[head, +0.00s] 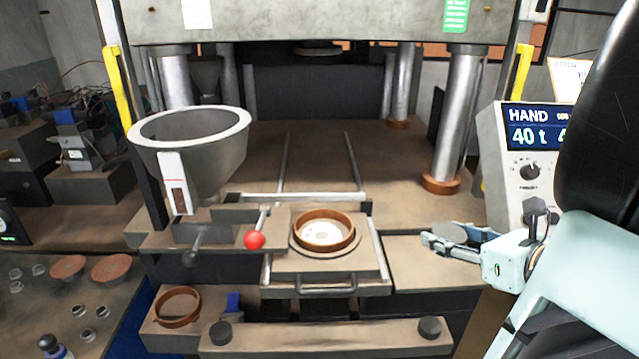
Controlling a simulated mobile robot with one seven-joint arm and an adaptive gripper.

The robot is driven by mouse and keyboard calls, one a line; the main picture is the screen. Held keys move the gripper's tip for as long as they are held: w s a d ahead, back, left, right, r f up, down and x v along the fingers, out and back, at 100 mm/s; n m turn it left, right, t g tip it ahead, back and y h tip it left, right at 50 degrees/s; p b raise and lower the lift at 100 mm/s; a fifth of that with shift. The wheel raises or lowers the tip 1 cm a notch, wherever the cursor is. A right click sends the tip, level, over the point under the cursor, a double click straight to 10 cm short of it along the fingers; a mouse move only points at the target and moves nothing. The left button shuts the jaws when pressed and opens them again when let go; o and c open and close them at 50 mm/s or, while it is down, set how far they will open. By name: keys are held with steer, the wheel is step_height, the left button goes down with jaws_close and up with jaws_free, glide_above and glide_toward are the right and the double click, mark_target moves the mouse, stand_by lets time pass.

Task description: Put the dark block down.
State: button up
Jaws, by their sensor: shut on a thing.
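My gripper (446,240) reaches in from the right, low over the right part of the press table. It is shut on a dark grey block (451,233) with a flat, rounded top. The block sits between the fingers, and its lower part is hidden by them. I cannot tell whether its underside touches the brown table surface (425,275).
Left of my gripper, a sliding plate (285,263) bears a brown ring (324,230) around a pale disc. A hopper (190,150) and a red knob (254,239) are further left. A steel column (455,120) and a control panel (520,165) stand behind my gripper.

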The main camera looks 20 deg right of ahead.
steer(key=w+d+f+b, duration=0.2)
steer(key=w+f, duration=0.1)
steer(key=w, duration=0.1)
steer(key=b, duration=0.3)
glide_above(431, 258)
steer(key=f, duration=0.4)
steer(key=shift+s+a, duration=0.1)
steer(key=shift+s, duration=0.15)
steer(key=shift+w+f+b, duration=0.25)
steer(key=shift+f+b, duration=0.15)
steer(key=shift+b, duration=0.1)
steer(key=f+b, duration=0.2)
steer(key=f, duration=0.1)
steer(key=shift+w+d, duration=0.1)
steer(key=shift+d, duration=0.1)
steer(key=shift+f+b, duration=0.1)
steer(key=shift+b, duration=0.25)
steer(key=o, duration=1.4)
